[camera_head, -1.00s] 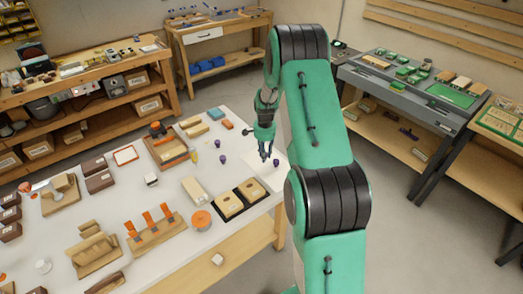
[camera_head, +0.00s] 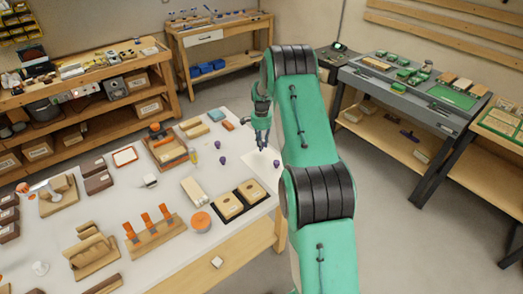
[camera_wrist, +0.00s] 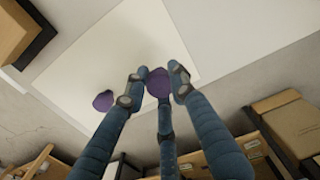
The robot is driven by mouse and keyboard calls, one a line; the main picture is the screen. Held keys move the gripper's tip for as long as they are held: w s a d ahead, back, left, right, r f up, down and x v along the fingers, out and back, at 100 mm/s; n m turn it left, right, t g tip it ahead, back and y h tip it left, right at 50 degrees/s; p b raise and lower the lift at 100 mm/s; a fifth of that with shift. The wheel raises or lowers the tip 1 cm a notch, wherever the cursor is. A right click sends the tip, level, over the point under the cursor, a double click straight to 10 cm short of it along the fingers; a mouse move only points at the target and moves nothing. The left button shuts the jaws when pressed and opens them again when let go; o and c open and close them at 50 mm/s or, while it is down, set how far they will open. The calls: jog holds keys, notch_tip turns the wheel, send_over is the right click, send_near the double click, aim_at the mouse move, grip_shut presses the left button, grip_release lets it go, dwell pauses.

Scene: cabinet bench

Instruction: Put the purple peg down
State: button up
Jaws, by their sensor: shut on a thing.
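My gripper (camera_wrist: 158,88) is shut on a purple peg (camera_wrist: 158,82), which shows between its fingertips in the wrist view. In the head view my gripper (camera_head: 262,143) hangs over the white sheet (camera_head: 257,172) at the table's right end; the held peg is too small to make out clearly there. A second purple peg (camera_wrist: 103,101) is on the sheet, left of the held one in the wrist view; it also shows in the head view (camera_head: 276,164). Two more purple pegs (camera_head: 217,144) (camera_head: 222,161) stand on the table left of my gripper.
Two wooden blocks in black trays (camera_head: 228,206) lie just in front of the sheet. A long pale block (camera_head: 194,192) and an orange round thing (camera_head: 200,221) are further left.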

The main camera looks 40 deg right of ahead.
jog(key=shift+f+b, duration=0.55)
jog(key=shift+f, duration=1.2)
jog(key=shift+f, duration=0.1)
jog(key=o, duration=0.9)
jog(key=shift+c, duration=0.2)
notch_tip(320, 180, up, 11)
jog(key=shift+r+p, duration=0.1)
jog(key=shift+p, duration=1.15)
jog(key=shift+r, duration=0.5)
